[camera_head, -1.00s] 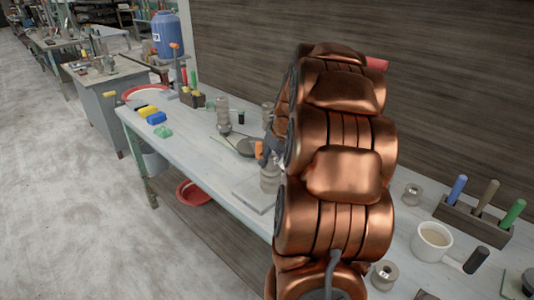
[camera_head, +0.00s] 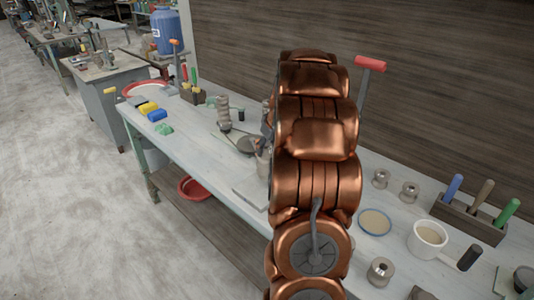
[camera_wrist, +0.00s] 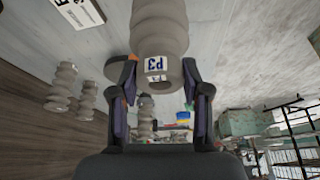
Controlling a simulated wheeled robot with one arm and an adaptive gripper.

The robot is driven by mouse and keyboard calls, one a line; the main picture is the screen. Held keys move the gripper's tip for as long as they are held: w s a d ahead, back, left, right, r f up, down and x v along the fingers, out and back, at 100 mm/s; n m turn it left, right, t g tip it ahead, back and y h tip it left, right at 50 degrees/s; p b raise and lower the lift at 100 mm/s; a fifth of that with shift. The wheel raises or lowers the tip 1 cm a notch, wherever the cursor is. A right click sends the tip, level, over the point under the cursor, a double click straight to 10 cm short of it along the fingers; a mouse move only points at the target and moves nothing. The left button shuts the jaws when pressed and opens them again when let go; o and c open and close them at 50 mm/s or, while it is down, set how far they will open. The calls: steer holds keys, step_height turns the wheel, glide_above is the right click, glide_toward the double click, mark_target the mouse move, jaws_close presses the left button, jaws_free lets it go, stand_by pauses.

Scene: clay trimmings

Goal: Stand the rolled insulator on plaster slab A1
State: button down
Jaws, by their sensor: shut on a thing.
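My gripper (camera_wrist: 160,105) is shut on a grey ribbed insulator (camera_wrist: 160,30) with a white label that seems to read P3 upside down. The far end of the insulator runs out of the wrist view. In the head view my arm hides the gripper and most of what it holds. A pale flat slab (camera_head: 250,192) lies on the bench just left of my arm; no A1 mark is readable on it. Another ribbed insulator (camera_head: 223,112) stands further back on the bench.
Two more ribbed insulators (camera_wrist: 62,88) (camera_wrist: 86,100) show at left in the wrist view. A mug (camera_head: 427,240), a blue-rimmed dish (camera_head: 374,222), several spools and a wooden tool holder (camera_head: 470,217) stand right of my arm. Yellow and blue blocks (camera_head: 157,115) lie at the bench's far left.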

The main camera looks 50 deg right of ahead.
mark_target(267, 154)
step_height(267, 154, down, 2)
steer(key=shift+f+p, duration=0.2)
steer(key=shift+p, duration=0.45)
steer(key=shift+f, duration=0.4)
steer(key=c, duration=0.5)
jaws_free()
steer(key=shift+c, duration=0.2)
steer(key=shift+s+r, duration=0.1)
steer(key=shift+r, duration=0.15)
steer(key=shift+s+r+b, duration=0.15)
steer(key=shift+r+b, duration=0.2)
steer(key=shift+r, duration=0.05)
steer(key=b+v, duration=0.3)
steer(key=v, duration=0.8)
